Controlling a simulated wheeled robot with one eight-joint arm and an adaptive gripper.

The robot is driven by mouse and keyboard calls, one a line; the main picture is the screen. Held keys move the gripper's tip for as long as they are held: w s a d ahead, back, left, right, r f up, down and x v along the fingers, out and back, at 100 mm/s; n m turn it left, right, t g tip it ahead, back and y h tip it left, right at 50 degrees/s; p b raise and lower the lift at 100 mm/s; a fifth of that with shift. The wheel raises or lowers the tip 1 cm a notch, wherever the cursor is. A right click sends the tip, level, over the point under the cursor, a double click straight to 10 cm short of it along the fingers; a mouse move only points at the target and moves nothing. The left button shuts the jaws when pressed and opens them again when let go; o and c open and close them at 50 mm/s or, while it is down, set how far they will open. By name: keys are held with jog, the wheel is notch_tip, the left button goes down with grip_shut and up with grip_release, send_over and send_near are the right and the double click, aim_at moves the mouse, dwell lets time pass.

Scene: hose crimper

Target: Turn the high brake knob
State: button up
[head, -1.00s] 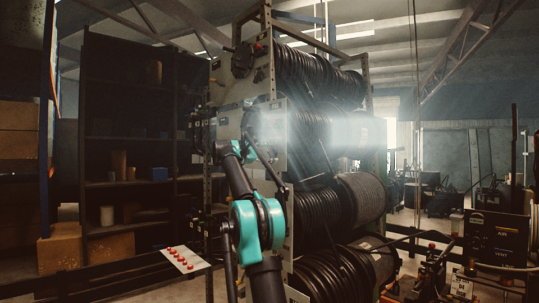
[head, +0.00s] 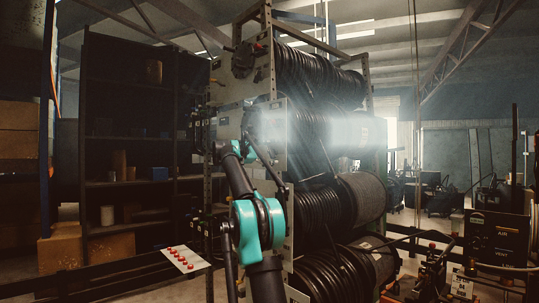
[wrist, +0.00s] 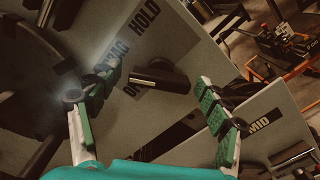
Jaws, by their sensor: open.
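In the wrist view, a dark bar-shaped knob (wrist: 160,77) sticks out from a grey panel (wrist: 205,62). Lettering that reads HOLD and, partly covered, what looks like DRAG is beside it. My gripper (wrist: 158,80) is open, with one green-padded finger left of the knob and the other right of it. The knob shows between the fingers, and I see a gap on both sides; how deep the fingers reach is hard to judge. A second panel lower right carries the label MID (wrist: 257,124). In the head view my gripper is lost in glare at the hose rack.
The rack (head: 272,60) holds several black hose reels (head: 320,80). A large dark round part (wrist: 40,85) lies left of the knob in the wrist view. A plate with red buttons (head: 182,259) stands lower left. Dark shelving (head: 84,130) is behind.

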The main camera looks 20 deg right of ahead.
jog(key=v, duration=1.2)
